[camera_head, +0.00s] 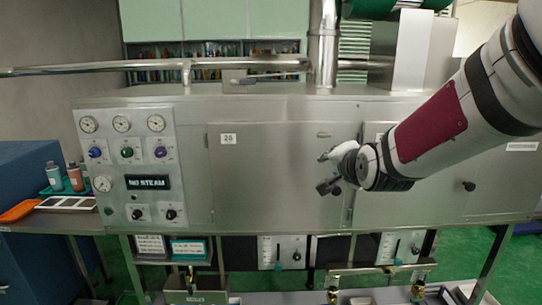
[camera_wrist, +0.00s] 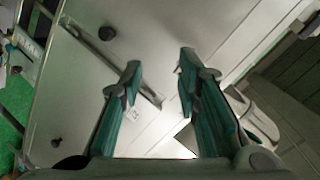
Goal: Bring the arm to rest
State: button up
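In the head view my arm reaches in from the right, and my gripper (camera_head: 326,172) is in front of the steel machine's doors, pointing left. In the wrist view the two teal fingers of my gripper (camera_wrist: 158,80) stand apart with nothing between them. Beyond them is a pale metal surface with a dark slot and dark knobs. I cannot tell how far the fingertips are from that surface.
The steel machine (camera_head: 265,185) carries a panel with gauges, knobs and a "NO STEAM" sign (camera_head: 148,182). A metal pipe (camera_head: 110,67) crosses above the machine.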

jog(key=s+d+f+n+g, duration=0.1)
jog(key=s+n+g, duration=0.3)
jog(key=s, duration=1.3)
jog(key=s+d+f+n+g, duration=0.1)
jog(key=s+n+g, duration=0.3)
jog(key=s, duration=1.3)
jog(key=f+n, duration=0.1)
jog(key=n, duration=0.1)
jog(key=shift+s+d+f+n+h, duration=0.2)
jog(key=shift+d+f+n+h, duration=0.1)
jog(key=shift+d+h, duration=0.1)
